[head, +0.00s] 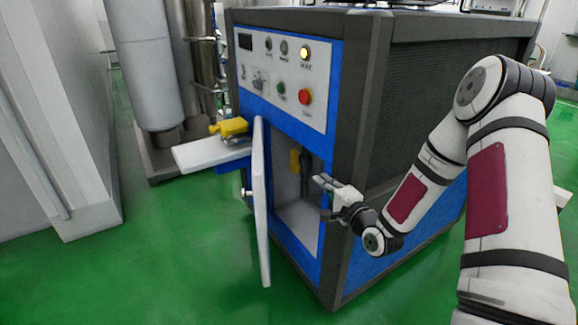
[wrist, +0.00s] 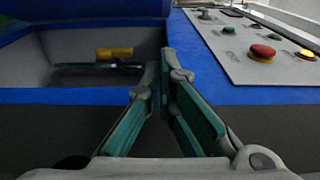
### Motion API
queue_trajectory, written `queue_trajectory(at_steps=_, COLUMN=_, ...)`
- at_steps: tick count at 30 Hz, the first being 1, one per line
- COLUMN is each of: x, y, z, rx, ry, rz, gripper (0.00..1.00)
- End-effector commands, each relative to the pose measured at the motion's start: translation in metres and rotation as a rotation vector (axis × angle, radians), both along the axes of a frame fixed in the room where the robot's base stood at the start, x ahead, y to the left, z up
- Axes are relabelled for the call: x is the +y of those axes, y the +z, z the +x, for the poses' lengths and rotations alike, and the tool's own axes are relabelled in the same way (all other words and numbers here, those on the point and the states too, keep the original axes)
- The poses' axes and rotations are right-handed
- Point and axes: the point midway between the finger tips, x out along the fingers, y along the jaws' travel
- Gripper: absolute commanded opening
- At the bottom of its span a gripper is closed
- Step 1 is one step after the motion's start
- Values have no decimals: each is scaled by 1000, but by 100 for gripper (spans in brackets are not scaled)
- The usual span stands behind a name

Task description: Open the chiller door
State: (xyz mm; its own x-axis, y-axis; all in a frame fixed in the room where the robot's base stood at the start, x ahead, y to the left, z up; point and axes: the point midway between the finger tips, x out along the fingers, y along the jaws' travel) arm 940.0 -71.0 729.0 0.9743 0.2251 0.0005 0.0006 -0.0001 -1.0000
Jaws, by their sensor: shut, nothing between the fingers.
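The chiller (head: 400,105) is a large dark box with a blue front frame. Its white door (head: 260,205) stands swung open, seen nearly edge-on, at the left side of the opening (head: 297,215). My gripper (head: 318,180) is shut and empty, in front of the right side of the opening, to the right of the door and apart from it. In the wrist view the closed green-padded fingers (wrist: 166,62) point at the blue frame beside the opening (wrist: 60,55). The door is not clearly seen there.
A yellow part (head: 295,160) shows inside the opening. A control panel (head: 285,75) with a red button (head: 305,96) is above it. A white shelf (head: 205,154) with a yellow item (head: 229,127) juts out on the left. The green floor (head: 170,260) in front is clear.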

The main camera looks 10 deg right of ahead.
Motion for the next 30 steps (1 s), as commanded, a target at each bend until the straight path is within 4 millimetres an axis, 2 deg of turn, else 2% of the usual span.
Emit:
queue_trajectory(at_steps=3, x=7, y=-1, z=25, rx=-3, ry=2, rz=0, gripper=0)
queue_trajectory(at_steps=19, x=30, y=-1, z=125, rx=-2, ry=0, rz=0, gripper=0)
queue_trajectory(at_steps=24, x=56, y=-1, z=122, rx=0, ry=2, rz=0, gripper=0)
queue_trajectory(at_steps=30, x=67, y=0, z=122, rx=1, ry=0, rz=0, gripper=0)
